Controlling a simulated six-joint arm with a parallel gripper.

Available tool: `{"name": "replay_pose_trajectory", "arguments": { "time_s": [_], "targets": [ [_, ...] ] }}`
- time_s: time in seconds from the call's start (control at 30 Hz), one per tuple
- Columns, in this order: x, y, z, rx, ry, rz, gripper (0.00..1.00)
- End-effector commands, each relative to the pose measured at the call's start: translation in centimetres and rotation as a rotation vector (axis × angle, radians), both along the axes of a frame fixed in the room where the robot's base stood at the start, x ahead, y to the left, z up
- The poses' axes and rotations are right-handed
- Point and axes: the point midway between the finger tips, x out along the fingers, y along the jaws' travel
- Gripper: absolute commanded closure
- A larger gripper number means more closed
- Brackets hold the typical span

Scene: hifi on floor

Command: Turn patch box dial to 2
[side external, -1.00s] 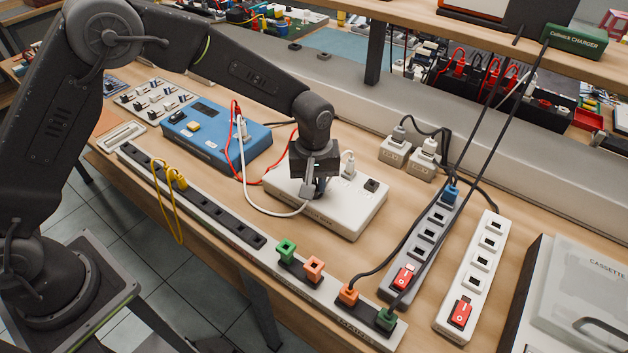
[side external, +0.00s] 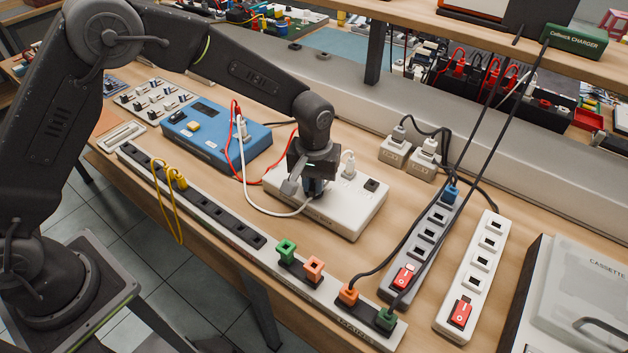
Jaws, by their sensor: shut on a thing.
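The patch box is most likely the white box (side external: 345,216) in the middle of the bench, with a white plug and a dark square socket on its top. My gripper (side external: 314,190) points straight down over the left part of this box. Its fingers are shut at the box's top, on what appears to be the dial. The dial itself is hidden by the fingers, so its setting cannot be read.
A blue box (side external: 225,140) with red and white cables stands to the left. The white cable loops close to my gripper. A long socket strip (side external: 215,212) runs along the front edge. Two power strips (side external: 475,270) and a cassette unit (side external: 590,300) are to the right.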

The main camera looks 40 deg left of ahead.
Motion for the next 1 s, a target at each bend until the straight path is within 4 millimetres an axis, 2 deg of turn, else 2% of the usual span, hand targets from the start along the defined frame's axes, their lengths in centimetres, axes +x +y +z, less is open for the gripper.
{"name": "replay_pose_trajectory", "arguments": {
  "time_s": [0.2, 0.5, 1.0],
  "targets": [
    [0.02, 0.00, 0.07, -0.001, 0.000, -0.164, 1.00],
    [0.03, -0.01, 0.09, -0.001, -0.001, -0.321, 1.00],
    [0.04, -0.02, 0.11, -0.001, -0.001, -0.378, 1.00]
  ]
}}
